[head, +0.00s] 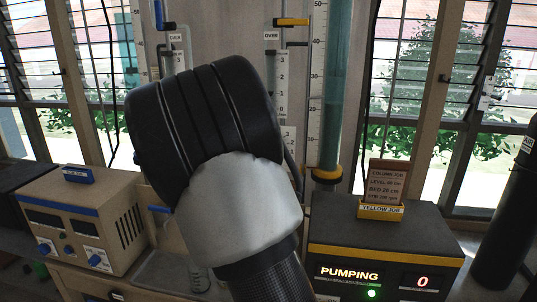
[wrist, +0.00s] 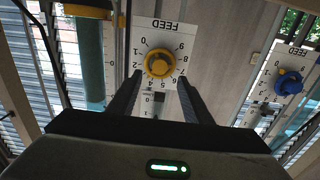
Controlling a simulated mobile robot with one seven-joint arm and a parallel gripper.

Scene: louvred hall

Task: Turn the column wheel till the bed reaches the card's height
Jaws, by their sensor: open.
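The yellow-column wheel, a yellow knob (wrist: 158,63) on a white FEED dial plate (wrist: 160,38), is upside down in the wrist view. My gripper (wrist: 159,82) is open, its black fingers apart on either side just below the knob; I cannot tell whether they touch it. In the head view my arm hides the wheel. The glass column (head: 339,50) with a yellow base stands right of my arm, its darker bed (head: 328,130) topping out somewhere between marks 20 and 30. The card (head: 388,184), in a yellow holder, seems to read level 40 cm, bed 26 cm.
A black pump box (head: 385,240) shows PUMPING and 0, with a green light. A beige instrument (head: 85,220) with blue trim and a blue card holder stands left. A second FEED dial with a blue knob (wrist: 289,84) is right in the wrist view. A dark cylinder (head: 512,210) stands far right.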

